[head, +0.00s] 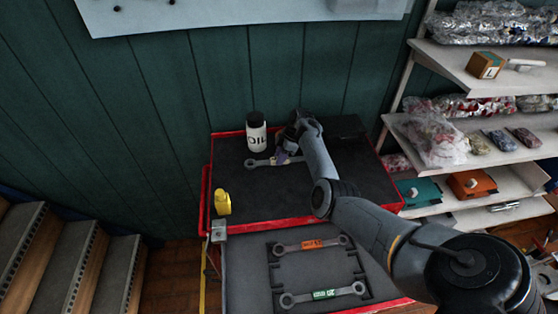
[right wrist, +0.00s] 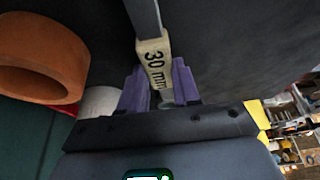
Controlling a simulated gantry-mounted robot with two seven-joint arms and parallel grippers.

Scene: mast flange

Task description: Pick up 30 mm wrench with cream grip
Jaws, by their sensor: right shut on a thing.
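The 30 mm wrench lies across the back of the red cart's black top in the head view, its ring end (head: 258,163) pointing left. My right gripper (head: 284,156) is over its middle and hides part of it. In the right wrist view, the cream grip (right wrist: 154,62) marked "30 mm" sits between the purple fingers of my right gripper (right wrist: 160,86), which is shut on it. The grey shaft (right wrist: 144,16) runs up out of that view. I cannot tell whether the wrench touches the mat. My left gripper is not in view.
A dark bottle with a white OIL label (head: 256,133) stands just behind the wrench. A yellow object (head: 222,203) sits at the cart's left edge. Wrenches with an orange grip (head: 312,244) and a green grip (head: 325,294) lie in the front tray. Shelves (head: 470,135) stand at right.

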